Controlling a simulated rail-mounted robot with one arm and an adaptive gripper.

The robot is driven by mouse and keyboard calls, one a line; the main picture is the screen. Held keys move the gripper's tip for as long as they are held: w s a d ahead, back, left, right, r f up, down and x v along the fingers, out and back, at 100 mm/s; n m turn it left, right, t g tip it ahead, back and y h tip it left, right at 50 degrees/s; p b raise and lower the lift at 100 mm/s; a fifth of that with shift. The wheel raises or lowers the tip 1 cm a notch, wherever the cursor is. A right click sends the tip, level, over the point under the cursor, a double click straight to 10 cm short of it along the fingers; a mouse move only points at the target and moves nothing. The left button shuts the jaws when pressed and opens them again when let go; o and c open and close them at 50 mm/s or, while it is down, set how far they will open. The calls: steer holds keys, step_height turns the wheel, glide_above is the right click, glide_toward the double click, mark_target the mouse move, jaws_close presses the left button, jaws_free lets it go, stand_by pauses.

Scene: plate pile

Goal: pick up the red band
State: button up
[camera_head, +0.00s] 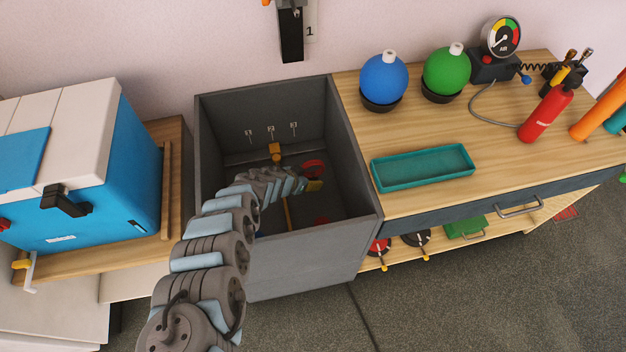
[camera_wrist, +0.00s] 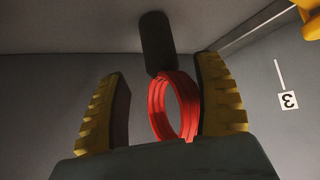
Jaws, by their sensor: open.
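The red band (camera_wrist: 172,104) is a thick ridged ring in the wrist view, between the two yellow fingers of my gripper (camera_wrist: 162,68). The fingers are open, and the band lies nearer the right finger; I cannot tell whether they touch. A dark rounded peg (camera_wrist: 155,42) stands just behind the band. I cannot tell whether the band hangs on it. In the head view my gripper (camera_head: 314,185) is inside the grey bin (camera_head: 227,112), with a red ring (camera_head: 313,167) just above it, partly hidden by my arm.
The bin's walls surround my gripper closely. A label reading 3 (camera_wrist: 288,99) is on the bin wall. Another red piece (camera_head: 322,221) lies low in the bin. A blue cooler (camera_head: 100,180) stands left; a teal tray (camera_head: 422,167) lies on the bench right.

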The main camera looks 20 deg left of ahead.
mark_target(310, 177)
steer(key=shift+b+x, duration=0.75)
steer(key=shift+x, duration=0.3)
steer(key=shift+b+x, duration=0.6)
steer(key=shift+x, duration=0.15)
steer(key=shift+a, duration=0.1)
jaws_close()
